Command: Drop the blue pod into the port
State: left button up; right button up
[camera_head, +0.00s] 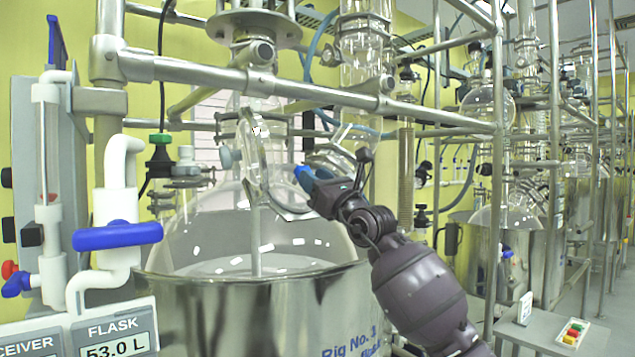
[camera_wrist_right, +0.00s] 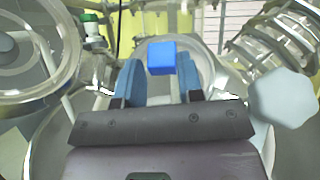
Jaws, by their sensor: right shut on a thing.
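The blue pod (camera_wrist_right: 161,57) is a small bright blue block held at the tips of my right gripper (camera_wrist_right: 160,80), between its two blue-grey fingers. In the head view the pod (camera_head: 303,176) shows at the end of the right gripper (camera_head: 314,177), in front of the glassware above the large round glass vessel (camera_head: 205,235). A round clear glass piece with a rim (camera_head: 250,160) is just left of the pod. I cannot tell clearly which opening is the port. My left gripper is not in view.
The vessel sits in a steel pot (camera_head: 250,310). A thick steel rail (camera_head: 300,83) crosses above. White piping with a blue handle (camera_head: 117,236) stands at left. In the wrist view, a pale knob (camera_wrist_right: 283,98) and ribbed glass (camera_wrist_right: 265,45) are close on the right.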

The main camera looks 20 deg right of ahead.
jog(key=shift+w+a+f+b, duration=0.2)
jog(key=shift+w+f+b, duration=0.25)
jog(key=shift+w+b, duration=0.1)
jog(key=shift+w+a+f+b, duration=0.15)
jog(key=shift+w+f+b, duration=0.25)
jog(key=shift+b, duration=0.1)
jog(key=o, duration=1.2)
jog(key=v, duration=1)
jog(key=shift+s+d+f, duration=0.15)
jog(key=shift+s+f, duration=0.05)
jog(key=shift+s, duration=0.1)
